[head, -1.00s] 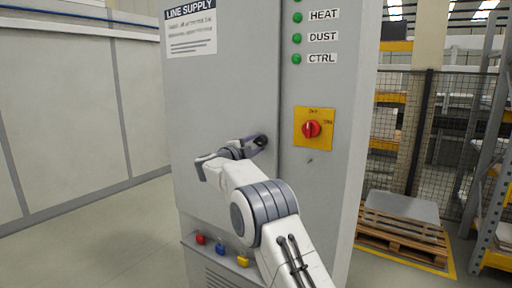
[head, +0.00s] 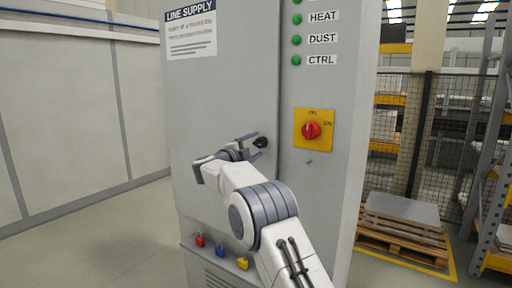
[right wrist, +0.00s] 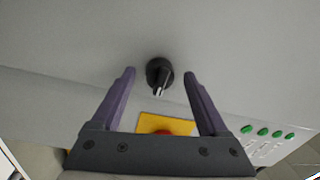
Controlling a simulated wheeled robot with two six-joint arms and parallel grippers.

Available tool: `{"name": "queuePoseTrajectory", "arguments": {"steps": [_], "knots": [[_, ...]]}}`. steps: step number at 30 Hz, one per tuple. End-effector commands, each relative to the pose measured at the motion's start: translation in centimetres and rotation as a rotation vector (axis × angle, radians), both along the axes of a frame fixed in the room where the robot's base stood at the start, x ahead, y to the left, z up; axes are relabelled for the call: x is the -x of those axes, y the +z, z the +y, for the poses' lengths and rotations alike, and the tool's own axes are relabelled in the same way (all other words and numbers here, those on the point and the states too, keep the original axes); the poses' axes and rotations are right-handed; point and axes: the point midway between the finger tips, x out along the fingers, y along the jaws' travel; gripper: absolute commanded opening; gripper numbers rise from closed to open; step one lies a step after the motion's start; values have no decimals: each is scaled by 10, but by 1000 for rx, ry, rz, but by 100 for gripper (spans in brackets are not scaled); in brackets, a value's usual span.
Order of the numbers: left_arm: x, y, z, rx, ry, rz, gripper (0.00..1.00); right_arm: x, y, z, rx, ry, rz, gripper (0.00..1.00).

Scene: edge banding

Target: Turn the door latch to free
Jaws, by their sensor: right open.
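The door latch (head: 261,142) is a small round black knob on the grey cabinet door (head: 235,100), near the door's right edge. In the right wrist view the latch (right wrist: 159,74) shows a pale metallic end and sits just beyond the fingertips, midway between them. My right gripper (head: 250,146) is open at the latch, its two fingers spread apart and empty. In the right wrist view the gripper (right wrist: 158,76) has clear gaps to the latch on both sides. My left gripper is not in view.
A red rotary switch on a yellow plate (head: 314,130) is right of the latch. Green lamps (head: 296,38) are above. Red, blue and yellow padlocks (head: 221,250) hang on a low ledge. A wooden pallet (head: 402,238) and mesh fence stand at right. The left floor is clear.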

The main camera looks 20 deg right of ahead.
Motion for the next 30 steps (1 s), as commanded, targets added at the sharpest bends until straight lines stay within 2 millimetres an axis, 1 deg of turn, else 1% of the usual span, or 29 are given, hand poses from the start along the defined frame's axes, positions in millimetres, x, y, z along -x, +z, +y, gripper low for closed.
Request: {"name": "queuePoseTrajectory", "arguments": {"steps": [3,9,15,20,30], "knots": [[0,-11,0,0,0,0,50,13,-4,17,0,4,-1,77],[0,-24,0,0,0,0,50,37,-7,49,-2,4,-1,77],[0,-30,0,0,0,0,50,55,-7,70,-1,1,-1,77],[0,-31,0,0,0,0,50,59,-7,76,-1,0,-1,77],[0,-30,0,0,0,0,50,58,-6,76,17,21,10,77]]}}
